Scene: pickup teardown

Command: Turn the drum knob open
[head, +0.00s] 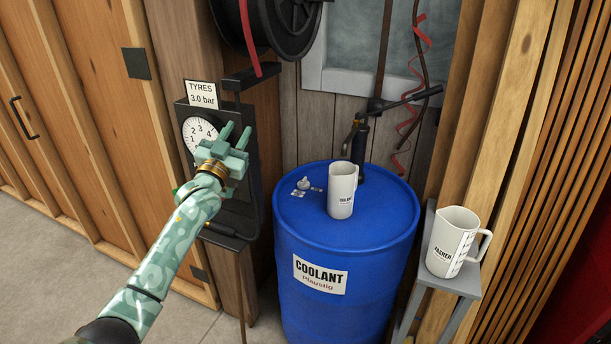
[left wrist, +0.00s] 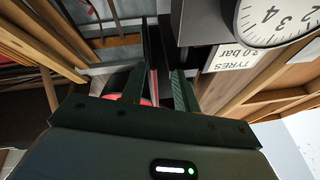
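The blue drum (head: 298,235) labelled COOLANT stands in the middle of the head view. A small pale knob-like piece (head: 304,184) sits on the left part of its lid; its exact shape is too small to tell. A white measuring jug (head: 342,190) stands on the lid to the right of it. My left gripper (head: 236,134) is raised in front of the tyre gauge box, left of the drum and apart from it. Its fingers are apart and empty in the left wrist view (left wrist: 157,88). The drum lid is not visible there. My right gripper is not in view.
A black hand pump (head: 358,140) with a long handle rises from the drum's back. The tyre gauge (head: 199,132) is close by my left gripper. A second jug (head: 453,240) stands on a grey stand at right. The lid's front is clear.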

